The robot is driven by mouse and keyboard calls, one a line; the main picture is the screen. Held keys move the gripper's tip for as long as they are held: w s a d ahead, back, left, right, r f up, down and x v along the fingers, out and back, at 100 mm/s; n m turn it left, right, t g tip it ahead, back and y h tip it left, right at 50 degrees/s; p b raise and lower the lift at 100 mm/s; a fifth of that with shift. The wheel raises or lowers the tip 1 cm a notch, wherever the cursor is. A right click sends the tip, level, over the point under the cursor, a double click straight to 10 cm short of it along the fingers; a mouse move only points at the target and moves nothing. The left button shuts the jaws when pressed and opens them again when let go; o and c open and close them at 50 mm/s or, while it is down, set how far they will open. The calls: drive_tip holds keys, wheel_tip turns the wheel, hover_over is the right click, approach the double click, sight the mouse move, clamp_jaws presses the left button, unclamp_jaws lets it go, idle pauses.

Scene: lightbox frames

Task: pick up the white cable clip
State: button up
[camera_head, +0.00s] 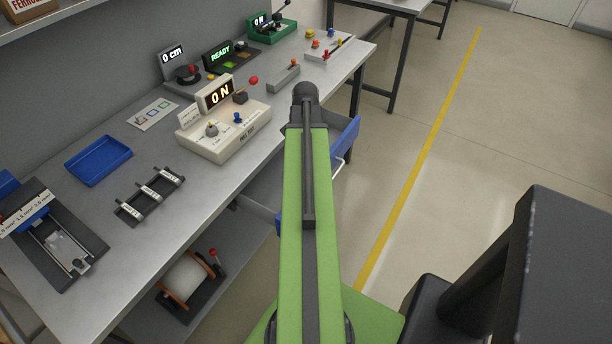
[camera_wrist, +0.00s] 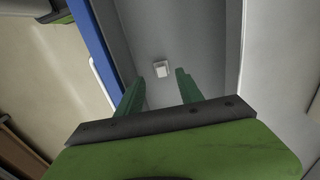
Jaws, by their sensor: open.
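The white cable clip (camera_wrist: 162,69) shows in the wrist view as a small pale block on the grey floor of an open drawer (camera_wrist: 206,45). My gripper (camera_wrist: 159,77) is open and empty, with its two green fingers apart. The clip appears between and just beyond the fingertips, and I see no contact. How far above the clip the fingers are, I cannot tell. In the head view my green arm reaches over the drawer and hides the clip and the gripper.
The drawer's blue front (camera_head: 346,145) sticks out from under the workbench. Its blue edge (camera_wrist: 95,38) runs left of the fingers in the wrist view. On the bench (camera_head: 178,222) stand a white ON device (camera_head: 233,138), a blue tray (camera_head: 98,160) and a black rack (camera_head: 150,194).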

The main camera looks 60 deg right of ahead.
drive_tip(key=f+b, duration=0.5)
drive_tip(key=shift+w+d+f, duration=0.15)
drive_tip(key=shift+d+f, duration=0.05)
drive_tip(key=shift+r, duration=0.2)
clamp_jaws()
